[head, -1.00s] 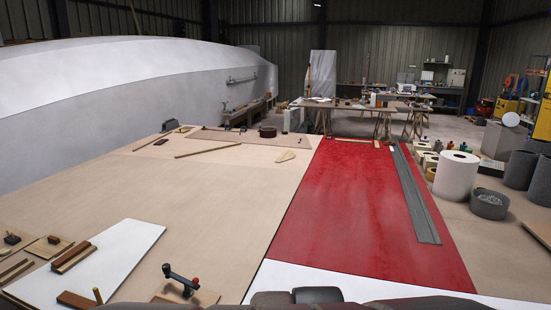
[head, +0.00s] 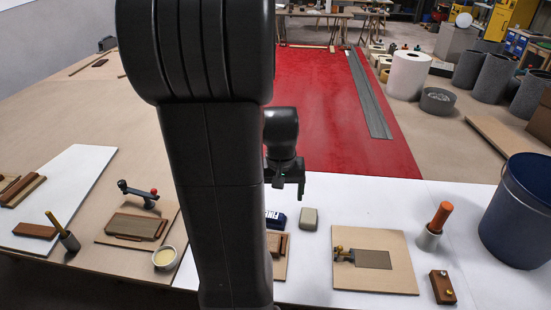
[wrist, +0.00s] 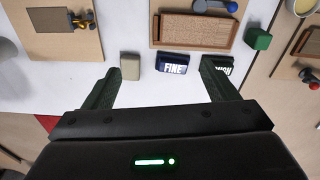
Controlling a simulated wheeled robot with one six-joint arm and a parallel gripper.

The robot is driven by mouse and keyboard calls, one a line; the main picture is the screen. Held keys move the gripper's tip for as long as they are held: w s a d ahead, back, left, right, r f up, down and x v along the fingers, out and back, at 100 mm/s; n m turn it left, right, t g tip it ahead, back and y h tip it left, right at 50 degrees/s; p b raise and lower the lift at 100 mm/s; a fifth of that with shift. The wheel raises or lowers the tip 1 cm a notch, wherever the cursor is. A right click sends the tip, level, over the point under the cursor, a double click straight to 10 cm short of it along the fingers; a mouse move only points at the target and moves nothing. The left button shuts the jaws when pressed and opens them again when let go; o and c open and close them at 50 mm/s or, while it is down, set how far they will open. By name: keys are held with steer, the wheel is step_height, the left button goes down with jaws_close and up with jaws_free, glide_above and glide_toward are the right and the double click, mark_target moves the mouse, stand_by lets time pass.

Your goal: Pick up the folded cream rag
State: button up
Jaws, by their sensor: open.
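A small cream-beige pad with rounded edges (head: 309,219), which looks like the folded cream rag, lies on the white tabletop in the head view. In the wrist view the rag (wrist: 130,66) is just inside the left fingertip, close to it in the picture. My gripper (head: 285,190) is open and empty; in the head view it hangs above and slightly left of the rag. In the wrist view its fingers (wrist: 160,72) point at the tabletop, with the rag and a dark blue "FINE" block (wrist: 174,64) between them. Contact with the rag is not visible.
A second labelled block (wrist: 217,68) sits by the right finger. A board with a metal plate (head: 342,286) lies right of the rag. Further right are an orange-handled tool (head: 440,217), a wooden block (head: 442,287) and a blue bucket (head: 518,210). My arm hides the table's middle.

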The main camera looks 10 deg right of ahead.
steer(key=w+d+f+m+b, duration=0.1)
steer(key=w+d+f+b, duration=0.2)
steer(key=w+d+f, duration=0.45)
steer(key=m+b, duration=0.1)
steer(key=b, duration=0.1)
glide_above(309, 215)
step_height(309, 215, down, 6)
steer(key=shift+g, duration=0.4)
step_height(309, 215, down, 8)
steer(key=shift+w+d+f+p, duration=0.1)
steer(key=shift+d+f+p, duration=0.05)
steer(key=shift+p, duration=0.45)
steer(key=shift+a+f+p, duration=0.2)
steer(key=shift+f+p, duration=0.55)
steer(key=shift+f, duration=1.9)
steer(key=c, duration=1.1)
steer(key=shift+o, duration=0.2)
steer(key=shift+r, duration=0.15)
step_height(309, 215, up, 10)
steer(key=shift+f+b, duration=0.1)
steer(key=shift+b, duration=0.75)
